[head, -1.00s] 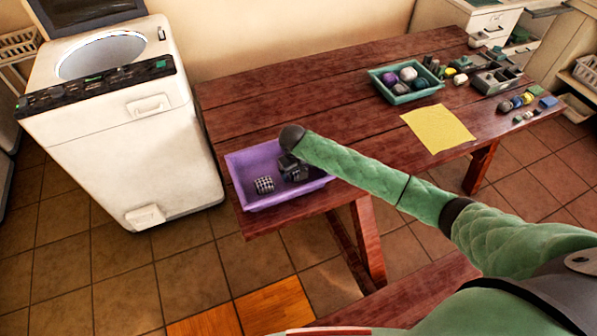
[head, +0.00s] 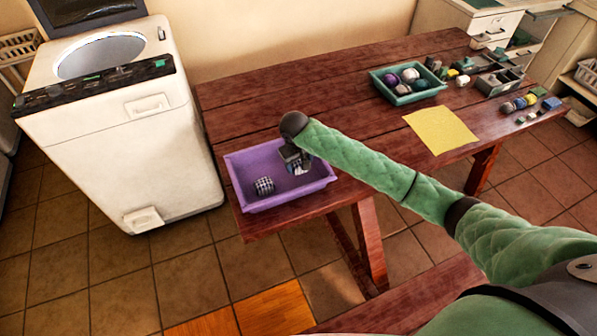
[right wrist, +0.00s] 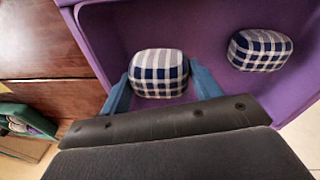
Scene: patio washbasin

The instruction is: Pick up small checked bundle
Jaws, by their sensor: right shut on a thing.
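My right gripper (head: 292,156) is over the right part of the purple tray (head: 245,205) on the near left of the table. Its blue fingers in the right wrist view (right wrist: 160,88) are shut on a blue-and-white checked bundle (right wrist: 158,70), one finger on each side. This bundle shows partly below the gripper in the head view (head: 299,169). A second checked bundle (head: 264,186) rests in the tray, apart from the gripper; it also shows in the right wrist view (right wrist: 260,50). My left gripper is not in view.
The tray sits at the front left of the wooden table (head: 330,90). A green tray of round bundles (head: 405,95), a yellow cloth (head: 441,130) and several small objects are at the right. A white washing machine (head: 130,135) stands at the left. The table's middle is clear.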

